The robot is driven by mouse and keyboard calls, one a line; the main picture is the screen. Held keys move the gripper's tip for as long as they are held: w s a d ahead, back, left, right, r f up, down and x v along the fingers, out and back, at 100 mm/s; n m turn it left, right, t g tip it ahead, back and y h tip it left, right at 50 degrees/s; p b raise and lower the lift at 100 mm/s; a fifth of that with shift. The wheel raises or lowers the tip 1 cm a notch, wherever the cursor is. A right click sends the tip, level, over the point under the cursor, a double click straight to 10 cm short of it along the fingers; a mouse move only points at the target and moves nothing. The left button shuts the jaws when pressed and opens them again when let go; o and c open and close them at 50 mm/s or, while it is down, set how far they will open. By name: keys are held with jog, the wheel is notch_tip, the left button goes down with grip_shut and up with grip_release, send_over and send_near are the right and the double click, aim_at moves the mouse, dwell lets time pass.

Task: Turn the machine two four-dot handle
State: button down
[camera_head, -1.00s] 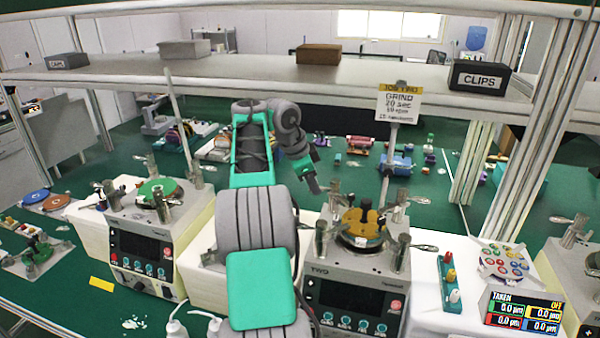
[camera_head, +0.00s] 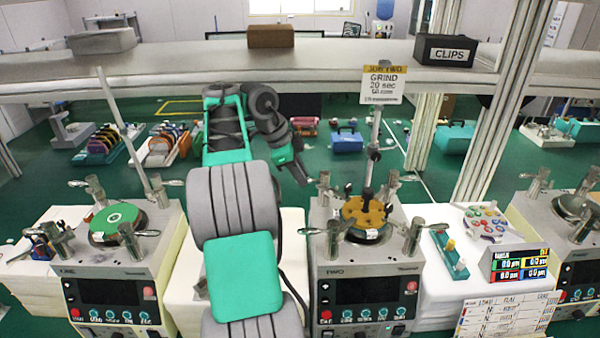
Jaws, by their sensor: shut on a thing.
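Machine two (camera_head: 362,287), a grey lapping machine with a dark screen and the word TWO, stands right of centre. A yellow-brown disc (camera_head: 366,214) sits on its top. Metal posts with lever handles stand around the disc, including a front left one (camera_head: 334,238), a front right one (camera_head: 412,236) and a back right one (camera_head: 391,187). My gripper (camera_head: 304,181) reaches down at the back left handle (camera_head: 324,188) and seems shut on its lever. The fingertips are small and the contact is hard to see. I cannot make out dots on any handle.
A machine with a green disc (camera_head: 117,222) stands left; another machine (camera_head: 570,235) stands right. A job sign (camera_head: 383,83) on a pole rises behind machine two. A shelf (camera_head: 200,65) crosses above. A coloured readout (camera_head: 520,265) and cards (camera_head: 505,317) stand front right.

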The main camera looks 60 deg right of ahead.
jog(key=c, duration=1.4)
grip_release()
jog(key=p+v, duration=0.4)
jog(key=v, duration=0.3)
jog(key=shift+w+a+r+p, duration=0.1)
jog(key=shift+r+p, duration=0.2)
jog(key=shift+r, duration=0.1)
